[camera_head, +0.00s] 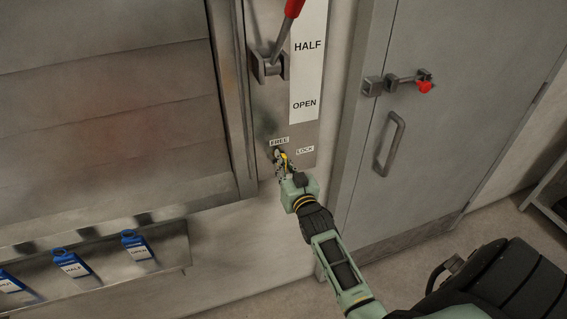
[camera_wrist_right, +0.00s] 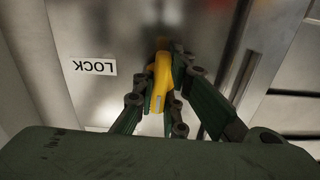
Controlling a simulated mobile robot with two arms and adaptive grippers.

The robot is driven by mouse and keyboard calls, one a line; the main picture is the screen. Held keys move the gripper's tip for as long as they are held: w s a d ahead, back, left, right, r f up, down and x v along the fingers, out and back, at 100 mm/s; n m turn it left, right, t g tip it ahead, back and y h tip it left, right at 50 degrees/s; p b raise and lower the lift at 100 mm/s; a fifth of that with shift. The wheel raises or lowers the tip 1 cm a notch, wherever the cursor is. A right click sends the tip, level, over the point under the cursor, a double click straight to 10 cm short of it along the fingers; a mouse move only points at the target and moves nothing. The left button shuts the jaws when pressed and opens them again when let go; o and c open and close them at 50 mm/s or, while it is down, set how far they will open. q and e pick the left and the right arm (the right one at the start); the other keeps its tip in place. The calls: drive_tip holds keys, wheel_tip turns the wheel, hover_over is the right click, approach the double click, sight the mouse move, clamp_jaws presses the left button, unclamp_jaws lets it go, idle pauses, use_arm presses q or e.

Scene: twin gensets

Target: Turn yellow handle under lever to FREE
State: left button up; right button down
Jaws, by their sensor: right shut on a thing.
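The yellow handle (camera_wrist_right: 158,88) sits on the metal plate (camera_wrist_right: 125,30) and is between the fingers of my right gripper (camera_wrist_right: 160,98), which is shut on it. In the head view the handle (camera_head: 284,158) is a small yellow spot, mostly hidden by my right gripper (camera_head: 281,161). The FREE label (camera_head: 279,141) is just above the gripper and the LOCK label (camera_head: 305,150) is to its right. The lever (camera_head: 281,42) with a red grip (camera_head: 293,8) is higher on the plate, beside the HALF and OPEN marks. My left gripper is not in view.
A grey door (camera_head: 440,130) with a pull handle (camera_head: 390,143) and a latch with a red knob (camera_head: 425,87) stands to the right. A ledge (camera_head: 175,240) with several blue tags (camera_head: 137,245) is at lower left. The slatted panel (camera_head: 110,110) fills the left.

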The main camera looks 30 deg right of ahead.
drive_tip(key=shift+f+n, duration=0.15)
drive_tip(key=shift+n, duration=0.25)
drive_tip(key=c, duration=1.8)
unclamp_jaws()
drive_tip(key=shift+s, duration=0.15)
drive_tip(key=v, duration=1.1)
drive_tip(key=shift+s+a, duration=0.2)
drive_tip(key=shift+s, duration=0.2)
